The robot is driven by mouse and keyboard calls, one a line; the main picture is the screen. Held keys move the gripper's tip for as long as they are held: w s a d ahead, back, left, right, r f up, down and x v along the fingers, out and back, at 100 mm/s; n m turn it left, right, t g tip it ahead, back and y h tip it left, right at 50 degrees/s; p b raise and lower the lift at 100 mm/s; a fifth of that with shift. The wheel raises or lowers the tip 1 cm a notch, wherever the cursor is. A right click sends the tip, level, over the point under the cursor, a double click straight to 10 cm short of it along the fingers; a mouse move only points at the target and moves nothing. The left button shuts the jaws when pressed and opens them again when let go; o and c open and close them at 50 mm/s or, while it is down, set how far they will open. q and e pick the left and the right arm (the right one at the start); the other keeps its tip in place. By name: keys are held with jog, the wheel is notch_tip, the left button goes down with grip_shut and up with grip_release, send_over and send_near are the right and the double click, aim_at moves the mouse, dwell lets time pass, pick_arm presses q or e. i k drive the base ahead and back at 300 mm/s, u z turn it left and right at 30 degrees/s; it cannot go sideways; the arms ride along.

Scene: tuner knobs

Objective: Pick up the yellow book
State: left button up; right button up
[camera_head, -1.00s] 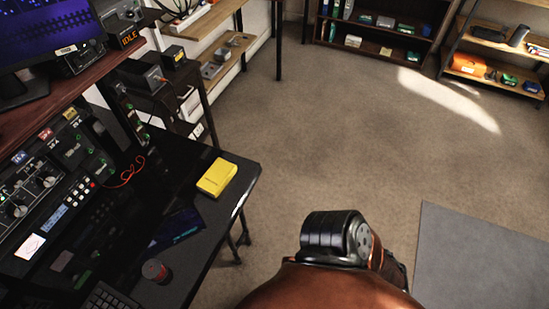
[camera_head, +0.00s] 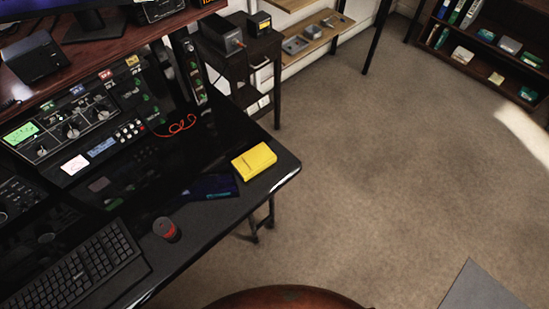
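The yellow book (camera_head: 254,161) lies flat on the black desk (camera_head: 222,211), close to its right edge. Nothing touches it from above and its top is in plain view. Neither of my grippers shows in the head view.
A dark flat item (camera_head: 209,187) lies just left of the book. A radio panel (camera_head: 75,125) stands behind. Open carpet (camera_head: 370,170) lies to the right; a bookshelf (camera_head: 490,45) stands far right.

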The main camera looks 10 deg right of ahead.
aim_at(249, 164)
jog(key=z, duration=1.55)
jog(key=i, duration=0.75)
jog(key=u, duration=3.2)
